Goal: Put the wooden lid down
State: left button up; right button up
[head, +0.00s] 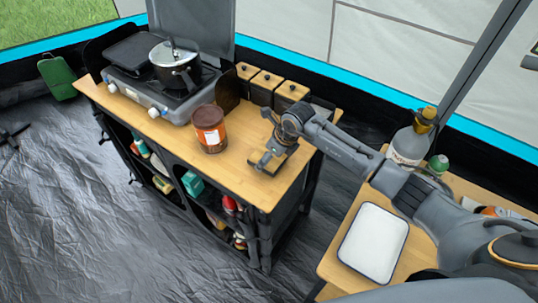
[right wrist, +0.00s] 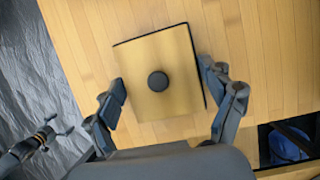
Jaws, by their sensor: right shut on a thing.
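The square wooden lid (right wrist: 178,62) with a round black knob (right wrist: 158,81) shows in the right wrist view. My right gripper (right wrist: 162,80) is shut on it, with one finger on either side. In the head view the lid (head: 266,166) is partly hidden under my right gripper (head: 270,152), near the right end of the wooden counter (head: 248,186). It is level, on or very close to the counter top; I cannot tell if it touches. A grey pronged part at the lower left of the right wrist view looks like my left gripper (right wrist: 35,145); its opening is unclear.
A brown jar (head: 209,130) stands left of the lid. Three lidded canisters (head: 266,82) line the back edge, beside a stove (head: 150,93) with a pot (head: 175,67). A white tray (head: 373,243) and a bottle (head: 410,143) are on the right table. Bare counter lies around the lid.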

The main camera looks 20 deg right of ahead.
jog(key=shift+f, duration=0.15)
jog(key=o, duration=1.1)
jog(key=shift+c, duration=0.2)
jog(key=shift+r, duration=0.3)
jog(key=shift+s+d+r, duration=0.1)
jog(key=shift+d+r, duration=0.05)
jog(key=shift+r, duration=0.25)
jog(key=b+v, duration=0.2)
jog(key=v, duration=0.9)
